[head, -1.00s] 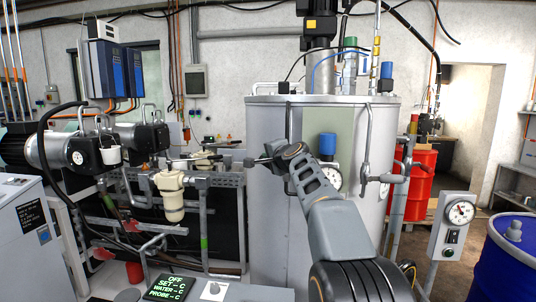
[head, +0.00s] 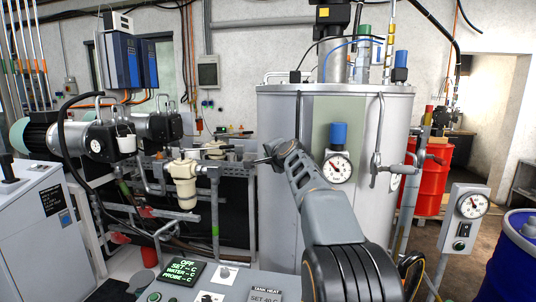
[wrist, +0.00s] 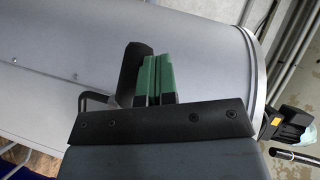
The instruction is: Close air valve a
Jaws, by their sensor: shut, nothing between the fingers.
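Air valve a cannot be picked out for certain. The tall grey tank (head: 283,215) stands in the middle of the head view, with pipework and a cream filter bowl (head: 183,185) to its left. My gripper (head: 262,160) is in front of the tank's left edge, small and partly blurred against the pipes. In the wrist view my gripper's green-padded fingers (wrist: 158,78) are together and empty, in front of the grey tank wall. A dark rounded part (wrist: 132,68) and a bent grey pipe (wrist: 95,101) show close beside the fingers; whether they touch cannot be told.
A dial gauge (head: 337,168) with a blue cap is on the tank front. A control panel with a green-lit display (head: 182,271) is at the bottom. A gauge post (head: 466,215), blue drum (head: 513,255) and red drum (head: 432,180) stand at the right. Some floor is clear there.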

